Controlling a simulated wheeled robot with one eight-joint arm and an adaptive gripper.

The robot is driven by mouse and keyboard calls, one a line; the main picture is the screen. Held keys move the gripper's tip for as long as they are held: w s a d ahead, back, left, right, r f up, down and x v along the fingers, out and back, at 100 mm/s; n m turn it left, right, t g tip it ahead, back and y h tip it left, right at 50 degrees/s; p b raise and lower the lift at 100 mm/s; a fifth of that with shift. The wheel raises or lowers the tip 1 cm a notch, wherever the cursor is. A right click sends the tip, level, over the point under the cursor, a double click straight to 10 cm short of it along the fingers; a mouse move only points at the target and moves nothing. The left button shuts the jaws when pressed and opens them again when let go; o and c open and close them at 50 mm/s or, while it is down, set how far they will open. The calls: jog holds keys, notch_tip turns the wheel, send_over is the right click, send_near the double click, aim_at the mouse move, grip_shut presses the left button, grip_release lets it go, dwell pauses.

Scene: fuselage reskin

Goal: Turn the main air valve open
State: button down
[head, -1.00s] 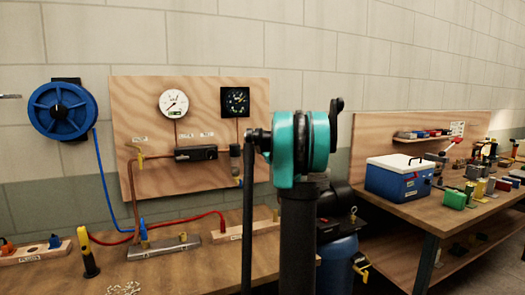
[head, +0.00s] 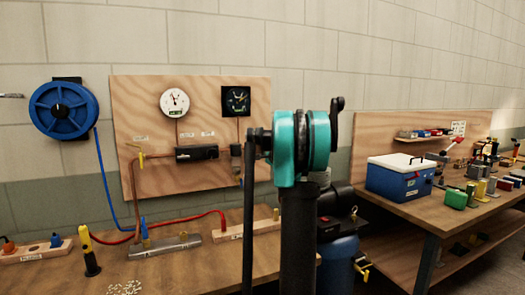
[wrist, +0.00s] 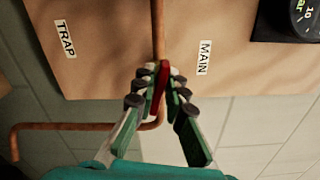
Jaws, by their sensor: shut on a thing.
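The red valve handle (wrist: 161,80) shows in the wrist view, in front of a copper pipe (wrist: 157,35) on the wooden panel. It lies nearly in line with the pipe, slightly tilted. A MAIN label (wrist: 204,58) is to its right and a TRAP label (wrist: 65,39) to its left. My gripper (wrist: 160,84) is shut on the red handle, with a finger on each side. The fingers hide the valve body. In the head view I cannot make out the gripper or the red handle; my arm blocks part of the panel.
The head view shows the wooden panel (head: 220,85) with a white gauge (head: 174,102), a dark gauge (head: 236,100) and a black regulator (head: 197,153). A blue hose reel (head: 62,108) hangs left. Hoses and a metal manifold (head: 165,245) lie on the bench below. A blue cooler (head: 398,178) stands right.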

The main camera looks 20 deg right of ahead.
jog(key=shift+n, duration=1.3)
jog(key=shift+f, duration=0.1)
jog(key=c, duration=1.6)
grip_release()
jog(key=shift+c, duration=0.2)
jog(key=shift+s, duration=0.1)
jog(key=s, duration=1.1)
jog(key=shift+s+d, duration=0.15)
jog(key=shift+s, duration=0.25)
